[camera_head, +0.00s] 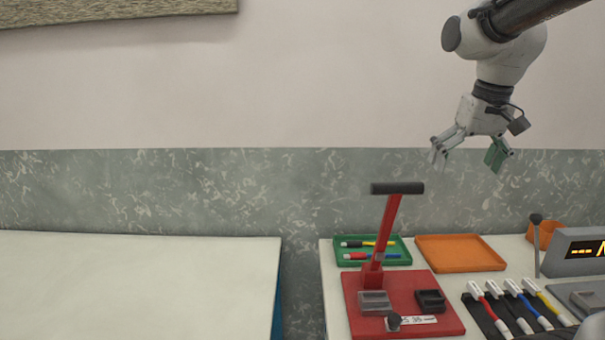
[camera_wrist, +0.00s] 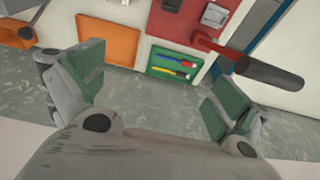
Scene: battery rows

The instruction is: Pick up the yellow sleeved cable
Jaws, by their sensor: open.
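The yellow sleeved cable (camera_head: 549,304) lies at the right end of a row of cables on a black holder at the lower right in the head view, its upper end white. My gripper (camera_head: 467,162) is open and empty, high above the back of the bench, well above and to the left of the cable. Its spread green-padded fingers show in the wrist view (camera_wrist: 155,95). I cannot make out the cable row in the wrist view.
Red, black and blue cables lie beside it. A red lever press (camera_head: 357,317) stands left of them. Behind are a green tray (camera_head: 341,263) with thin coloured items, an empty orange tray (camera_head: 460,254) and an orange bin (camera_head: 547,232). A display box (camera_head: 573,262) stands right.

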